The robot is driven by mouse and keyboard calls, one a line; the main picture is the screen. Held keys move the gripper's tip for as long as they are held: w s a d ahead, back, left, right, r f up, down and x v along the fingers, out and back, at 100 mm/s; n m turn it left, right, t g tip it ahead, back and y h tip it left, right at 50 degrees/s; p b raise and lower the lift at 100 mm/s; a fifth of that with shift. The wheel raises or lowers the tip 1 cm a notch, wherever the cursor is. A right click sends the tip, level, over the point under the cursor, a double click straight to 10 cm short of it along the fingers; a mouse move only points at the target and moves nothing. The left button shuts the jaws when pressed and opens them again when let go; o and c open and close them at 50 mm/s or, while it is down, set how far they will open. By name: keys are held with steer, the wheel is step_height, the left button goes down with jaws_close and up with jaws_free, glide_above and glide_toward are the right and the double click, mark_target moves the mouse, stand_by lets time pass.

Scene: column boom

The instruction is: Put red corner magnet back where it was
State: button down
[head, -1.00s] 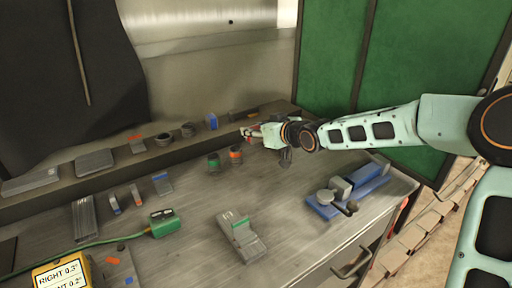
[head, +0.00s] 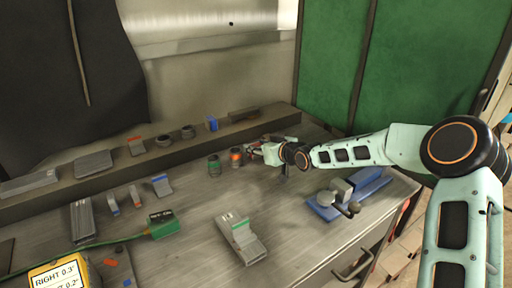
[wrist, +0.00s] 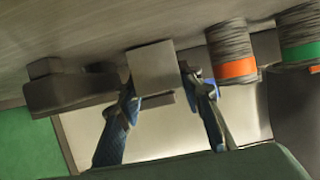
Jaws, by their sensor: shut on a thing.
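My gripper (head: 256,148) is at the back right of the grey workbench, just right of the orange-banded cylinder. In the wrist view, my gripper's blue-grey fingers (wrist: 162,95) are shut on a plain grey block, which I take to be the red corner magnet (wrist: 152,68). A little red shows at my gripper's tip in the head view, but the arm hides most of the held piece. I cannot tell whether it touches the bench.
The orange-banded cylinder (head: 236,157) and green-banded cylinder (head: 214,165) stand close by. A dark block (head: 243,115) and a blue piece (head: 211,123) sit on the rear ledge (head: 110,175). A blue-based vise (head: 350,193) stands front right.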

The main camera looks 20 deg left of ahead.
steer(key=shift+f, duration=0.2)
steer(key=c, duration=1.4)
jaws_free()
steer(key=shift+o, duration=0.2)
steer(key=shift+r, duration=0.2)
steer(key=shift+s+d+r, duration=0.15)
steer(key=shift+d, duration=0.1)
steer(key=p+v, duration=0.1)
steer(key=v, duration=1)
steer(key=shift+s+d+r, duration=0.15)
